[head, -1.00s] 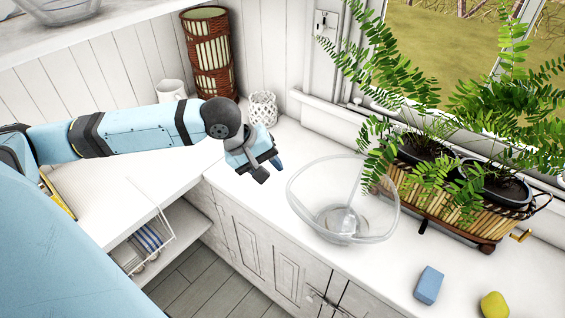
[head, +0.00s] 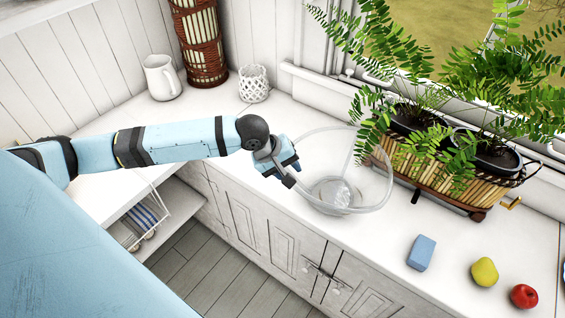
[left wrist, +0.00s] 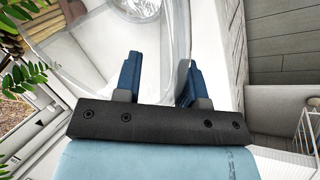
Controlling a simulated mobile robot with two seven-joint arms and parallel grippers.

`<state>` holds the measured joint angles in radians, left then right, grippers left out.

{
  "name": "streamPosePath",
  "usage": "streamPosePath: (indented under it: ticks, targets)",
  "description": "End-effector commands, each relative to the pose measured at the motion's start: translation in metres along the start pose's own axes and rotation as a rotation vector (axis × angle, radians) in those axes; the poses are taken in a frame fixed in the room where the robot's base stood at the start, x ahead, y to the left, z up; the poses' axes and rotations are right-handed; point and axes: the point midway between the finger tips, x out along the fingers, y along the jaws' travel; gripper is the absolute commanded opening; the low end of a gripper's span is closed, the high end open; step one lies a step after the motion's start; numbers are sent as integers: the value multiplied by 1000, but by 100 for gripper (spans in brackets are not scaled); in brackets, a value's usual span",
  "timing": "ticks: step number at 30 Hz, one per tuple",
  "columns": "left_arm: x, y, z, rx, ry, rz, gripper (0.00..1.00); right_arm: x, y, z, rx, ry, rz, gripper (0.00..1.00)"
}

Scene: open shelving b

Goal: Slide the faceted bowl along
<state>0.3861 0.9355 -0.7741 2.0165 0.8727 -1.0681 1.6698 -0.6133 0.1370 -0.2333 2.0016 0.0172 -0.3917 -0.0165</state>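The faceted bowl, a clear wide bowl (head: 375,195), stands upright on the white counter (head: 375,240). My left gripper (head: 291,172) is at the bowl's left side, overlapping its rim in the head view. In the left wrist view, the gripper's two blue fingers (left wrist: 158,80) stand apart. The clear bowl wall (left wrist: 85,55) fills the area beyond and left of them, and its edge runs close to the right finger. I cannot tell whether the fingers touch the bowl. My right gripper is not in view.
A planter with ferns (head: 440,180) stands close behind the bowl at the right. A blue block (head: 421,253), a yellow fruit (head: 484,271) and a red apple (head: 523,296) lie nearer the front right. A woven white cup (head: 254,84) and a white pitcher (head: 161,78) stand at the back left.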

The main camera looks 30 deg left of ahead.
Motion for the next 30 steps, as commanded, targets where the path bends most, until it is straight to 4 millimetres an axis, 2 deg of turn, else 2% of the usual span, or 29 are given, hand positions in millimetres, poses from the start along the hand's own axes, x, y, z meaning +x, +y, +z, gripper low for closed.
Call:
streamPosePath:
  ticks: [7,12,30]
  targets:
    - [0,0,0,0,0,1,37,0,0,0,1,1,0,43]
    - [0,0,0,0,0,1,0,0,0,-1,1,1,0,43]
    - [0,0,0,1,0,0,0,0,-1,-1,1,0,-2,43]
